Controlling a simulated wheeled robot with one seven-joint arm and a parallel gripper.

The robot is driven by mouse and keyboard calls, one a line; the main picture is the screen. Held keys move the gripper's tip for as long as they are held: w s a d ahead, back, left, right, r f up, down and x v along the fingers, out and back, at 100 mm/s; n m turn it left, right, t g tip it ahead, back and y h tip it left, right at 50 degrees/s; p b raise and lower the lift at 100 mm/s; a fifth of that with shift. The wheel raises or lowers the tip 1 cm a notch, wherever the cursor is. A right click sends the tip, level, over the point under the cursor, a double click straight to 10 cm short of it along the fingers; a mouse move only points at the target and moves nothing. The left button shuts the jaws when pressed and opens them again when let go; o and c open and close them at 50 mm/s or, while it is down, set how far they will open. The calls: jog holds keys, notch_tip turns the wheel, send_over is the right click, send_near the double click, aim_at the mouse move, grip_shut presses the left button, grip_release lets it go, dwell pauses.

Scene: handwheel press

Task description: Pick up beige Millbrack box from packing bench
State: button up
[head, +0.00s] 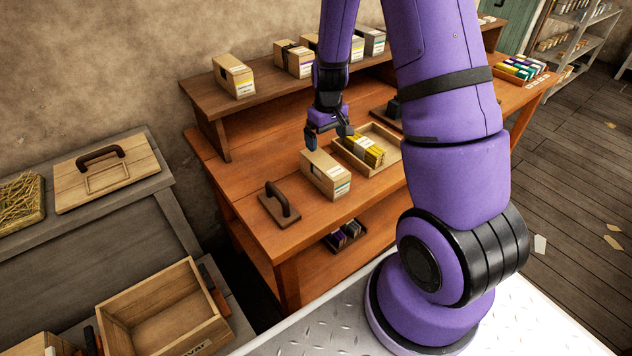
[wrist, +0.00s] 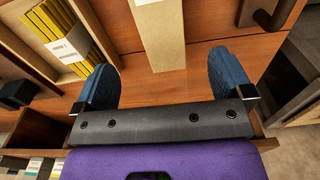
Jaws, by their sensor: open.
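A beige box (head: 325,176) with a white and green label stands on the wooden packing bench (head: 233,192), between a handled block and a shallow tray. I cannot read the name on its label. My gripper (head: 329,134) is open and empty, pointing down above and just behind this box. In the wrist view the box (wrist: 160,42) lies in line with the gap between my blue fingers (wrist: 163,75). It shows beyond them, with clear space on both sides and no visible contact. Its far end is cut off by the picture edge.
The wooden tray (head: 394,163) of yellow packs stands close on the box's right, and the handled block (head: 282,206) close on its left. More boxes (head: 233,76) stand on the raised shelf behind. An empty wooden crate (head: 160,318) is at lower left.

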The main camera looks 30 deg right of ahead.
notch_tip(320, 180, down, 3)
jog(key=shift+s+r, duration=0.1)
jog(key=shift+f, duration=5.15)
jog(key=shift+c, duration=0.2)
jog(key=c, duration=1)
